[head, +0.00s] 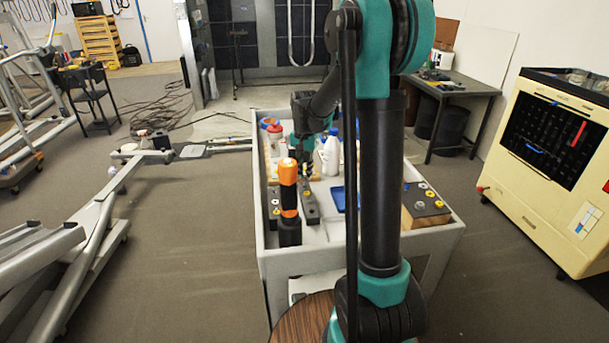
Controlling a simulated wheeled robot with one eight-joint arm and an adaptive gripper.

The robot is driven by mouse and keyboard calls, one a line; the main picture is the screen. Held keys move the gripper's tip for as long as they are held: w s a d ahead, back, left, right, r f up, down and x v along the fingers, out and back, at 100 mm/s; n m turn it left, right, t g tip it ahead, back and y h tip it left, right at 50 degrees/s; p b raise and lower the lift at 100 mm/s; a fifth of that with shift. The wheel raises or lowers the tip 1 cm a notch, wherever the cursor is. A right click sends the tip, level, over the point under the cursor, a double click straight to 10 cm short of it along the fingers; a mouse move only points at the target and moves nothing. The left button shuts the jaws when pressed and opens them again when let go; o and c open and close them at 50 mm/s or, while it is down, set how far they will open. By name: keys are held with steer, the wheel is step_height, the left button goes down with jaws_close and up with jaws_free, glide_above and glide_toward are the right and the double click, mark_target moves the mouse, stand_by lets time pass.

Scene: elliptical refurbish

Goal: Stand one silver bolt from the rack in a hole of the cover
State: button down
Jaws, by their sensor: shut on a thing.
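My gripper (304,172) is low over the cart top, left of my upright arm link. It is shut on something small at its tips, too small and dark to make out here. Below it is a long dark grey block (309,206) with a pale round spot on it. Another dark block (280,213) with small round parts lies to its left. A grey-topped wooden block (413,216) at the right carries several white and yellow round pieces. I cannot tell which block is the rack or the cover, and no silver bolt is clearly visible.
The grey cart (360,259) has raised edges. A white bottle (331,155) and a red-and-white bottle (275,140) stand further back. A blue tray (340,199) is partly hidden by my arm.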

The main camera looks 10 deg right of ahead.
steer(key=shift+r, duration=0.3)
steer(key=shift+r, duration=1.9)
steer(key=w+r, duration=0.4)
steer(key=w, duration=1)
steer(key=w+r, duration=0.4)
steer(key=w, duration=1)
steer(key=shift+s+d+f, duration=0.1)
steer(key=shift+d+f, duration=0.05)
steer(key=shift+f, duration=3.25)
steer(key=shift+f, duration=0.75)
steer(key=c, duration=1.5)
jaws_free()
steer(key=shift+o, duration=0.2)
steer(key=shift+r, duration=0.1)
